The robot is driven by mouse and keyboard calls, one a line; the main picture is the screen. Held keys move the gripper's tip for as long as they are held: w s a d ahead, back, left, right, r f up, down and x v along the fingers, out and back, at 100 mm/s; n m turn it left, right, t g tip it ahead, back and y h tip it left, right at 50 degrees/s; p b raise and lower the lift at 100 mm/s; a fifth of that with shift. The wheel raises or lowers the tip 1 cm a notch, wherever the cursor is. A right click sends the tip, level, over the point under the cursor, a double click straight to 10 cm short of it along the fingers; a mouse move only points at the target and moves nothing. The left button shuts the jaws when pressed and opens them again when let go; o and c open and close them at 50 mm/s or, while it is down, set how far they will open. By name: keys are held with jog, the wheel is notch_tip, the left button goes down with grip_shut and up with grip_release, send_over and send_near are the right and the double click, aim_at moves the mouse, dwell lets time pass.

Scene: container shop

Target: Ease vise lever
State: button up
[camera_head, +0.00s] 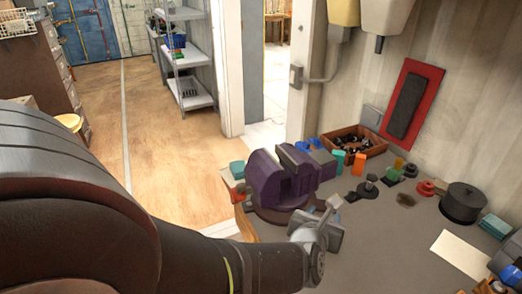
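A purple bench vise (268,180) stands on the grey workbench (385,235), near its left edge, on a round dark base. Its grey jaws (297,162) are at the upper right of the body. A small red part (238,192) sticks out at the left of the vise and may be an end of its lever. The rest of the lever is not clear. My gripper (326,219) is in front of and to the right of the vise, low over the bench. It appears apart from the red part. Its fingers are small and partly turned away, so their opening is not clear.
A wooden tray (375,150) of dark parts sits at the back of the bench. Coloured blocks, a dark fixture (368,187) and a black pot (462,203) stand to the right. A white sheet (460,255) lies in front. Bench surface between gripper and pot is mostly clear.

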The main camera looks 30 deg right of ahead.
jog(key=x, duration=1.4)
